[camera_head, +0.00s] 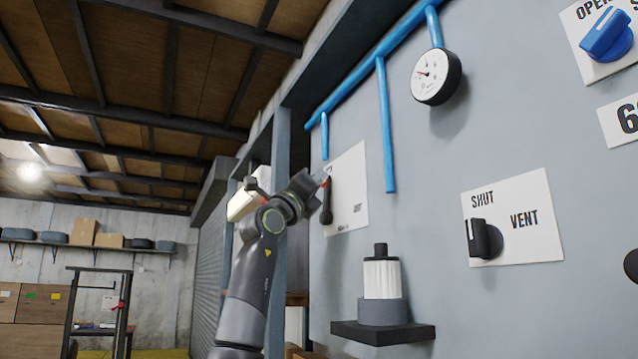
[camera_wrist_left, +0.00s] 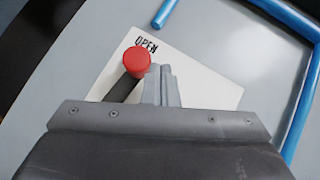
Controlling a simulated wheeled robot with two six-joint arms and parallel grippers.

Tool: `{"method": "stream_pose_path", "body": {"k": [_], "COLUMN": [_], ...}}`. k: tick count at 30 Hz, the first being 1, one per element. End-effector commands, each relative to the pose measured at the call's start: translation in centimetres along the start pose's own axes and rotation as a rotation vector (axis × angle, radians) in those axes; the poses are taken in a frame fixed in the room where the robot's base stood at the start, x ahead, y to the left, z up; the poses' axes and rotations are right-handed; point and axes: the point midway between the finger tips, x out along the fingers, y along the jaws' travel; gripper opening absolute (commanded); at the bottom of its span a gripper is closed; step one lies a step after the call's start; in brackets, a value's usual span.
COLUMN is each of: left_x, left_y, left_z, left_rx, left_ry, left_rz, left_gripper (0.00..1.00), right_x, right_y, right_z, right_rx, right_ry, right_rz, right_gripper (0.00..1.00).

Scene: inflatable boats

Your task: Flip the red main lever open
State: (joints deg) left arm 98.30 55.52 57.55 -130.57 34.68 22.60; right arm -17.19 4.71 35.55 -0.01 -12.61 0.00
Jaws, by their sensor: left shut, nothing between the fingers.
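The red main lever has a round red knob (camera_wrist_left: 137,61) on a dark arm (camera_wrist_left: 122,90), in front of a white plate (camera_wrist_left: 205,92) marked OPEN. In the head view the plate (camera_head: 350,190) is on the grey wall, and the dark lever (camera_head: 327,205) shows at its left side, with a bit of red at its top. My left gripper (camera_wrist_left: 162,82) is shut and empty. In the wrist view its fingers are just right of the knob; I cannot tell if they touch it. In the head view the gripper (camera_head: 323,178) is at the lever's top. My right gripper is not in view.
Blue pipes (camera_head: 385,125) and a round gauge (camera_head: 436,77) are on the wall above. A black SHUT/VENT knob (camera_head: 484,239) and a blue knob (camera_head: 606,34) are to the right. A white ribbed cylinder (camera_head: 381,278) stands on a dark shelf (camera_head: 384,335) below.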

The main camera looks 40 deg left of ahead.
Motion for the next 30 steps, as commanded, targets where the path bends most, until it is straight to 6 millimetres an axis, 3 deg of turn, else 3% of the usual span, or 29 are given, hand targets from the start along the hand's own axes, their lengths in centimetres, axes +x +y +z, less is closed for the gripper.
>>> {"method": "stream_pose_path", "body": {"k": [30], "left_x": [0.19], "left_y": [0.4], "left_z": [0.33], "left_rx": [0.001], "left_ry": [0.0], "left_rz": [0.0], "left_gripper": [0.0], "right_x": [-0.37], "right_y": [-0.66], "right_z": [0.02], "right_rx": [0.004], "right_ry": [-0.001], "right_rz": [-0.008], "right_gripper": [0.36]}}
